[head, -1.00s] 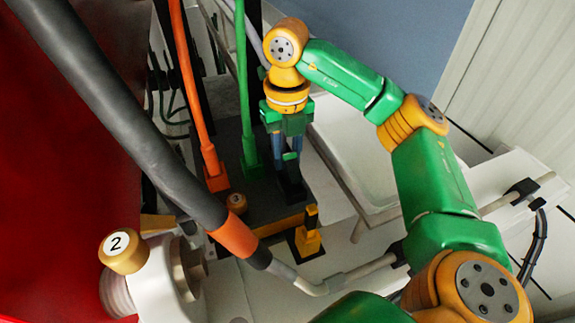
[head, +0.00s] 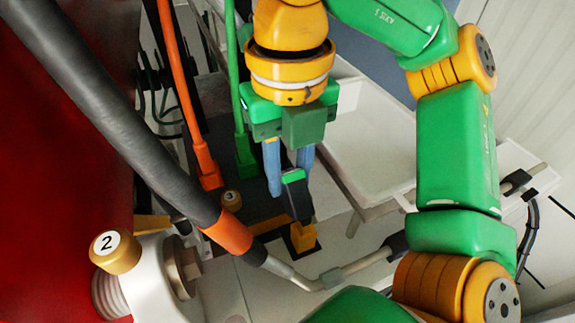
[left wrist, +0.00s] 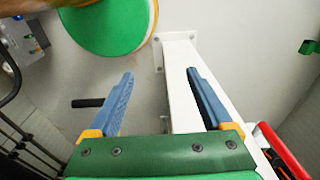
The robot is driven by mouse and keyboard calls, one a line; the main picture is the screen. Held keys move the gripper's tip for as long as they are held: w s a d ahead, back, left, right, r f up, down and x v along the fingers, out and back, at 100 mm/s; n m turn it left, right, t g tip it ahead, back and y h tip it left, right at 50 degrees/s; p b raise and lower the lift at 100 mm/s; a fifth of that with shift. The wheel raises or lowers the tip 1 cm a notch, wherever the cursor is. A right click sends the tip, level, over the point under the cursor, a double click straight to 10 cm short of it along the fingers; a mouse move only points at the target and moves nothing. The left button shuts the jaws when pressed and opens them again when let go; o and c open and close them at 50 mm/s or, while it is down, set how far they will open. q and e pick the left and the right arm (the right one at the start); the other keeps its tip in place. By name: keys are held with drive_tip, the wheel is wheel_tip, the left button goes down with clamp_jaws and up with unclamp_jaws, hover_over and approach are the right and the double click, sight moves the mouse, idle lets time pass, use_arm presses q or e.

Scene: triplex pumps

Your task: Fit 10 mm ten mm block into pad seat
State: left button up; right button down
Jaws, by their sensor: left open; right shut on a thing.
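My right gripper (head: 289,180) points down with its blue fingers shut on a dark block with a green top (head: 299,200), which I take to be the 10 mm block. The block is slightly tilted in the picture, its lower end just above or against the yellow seat (head: 303,239), which I take to be the pad seat. Whether they touch cannot be told, and the block hides the seat's upper part. My left gripper (left wrist: 163,95) is open and empty in the left wrist view, with no task object between its blue fingers.
A grey hose with an orange band (head: 230,234) crosses in front of the dark base plate. An orange post (head: 205,165) and a green post (head: 243,155) stand left of the gripper. A knob marked 2 (head: 116,251) is at lower left. A white tray (head: 375,150) lies right.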

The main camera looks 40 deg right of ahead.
drive_tip(key=w+d+f, duration=0.2)
drive_tip(key=w+f, duration=0.1)
drive_tip(key=w+d+f, duration=0.2)
drive_tip(key=w+f, duration=0.1)
drive_tip(key=w, duration=0.1)
drive_tip(key=w+d+f, duration=0.2)
drive_tip(key=w+f, duration=0.1)
drive_tip(key=w, duration=0.1)
drive_tip(key=shift+w+d+f, duration=0.15)
drive_tip(key=shift+w+d, duration=0.1)
drive_tip(key=shift+d, duration=0.1)
drive_tip(key=f, duration=0.1)
drive_tip(key=f+p, duration=0.1)
drive_tip(key=shift+w+d+f, duration=0.2)
drive_tip(key=shift+w+f, duration=0.05)
drive_tip(key=shift+f, duration=0.4)
drive_tip(key=shift+f, duration=0.1)
drive_tip(key=shift+f+b, duration=0.2)
drive_tip(key=shift+b, duration=0.1)
drive_tip(key=c, duration=0.6)
unclamp_jaws()
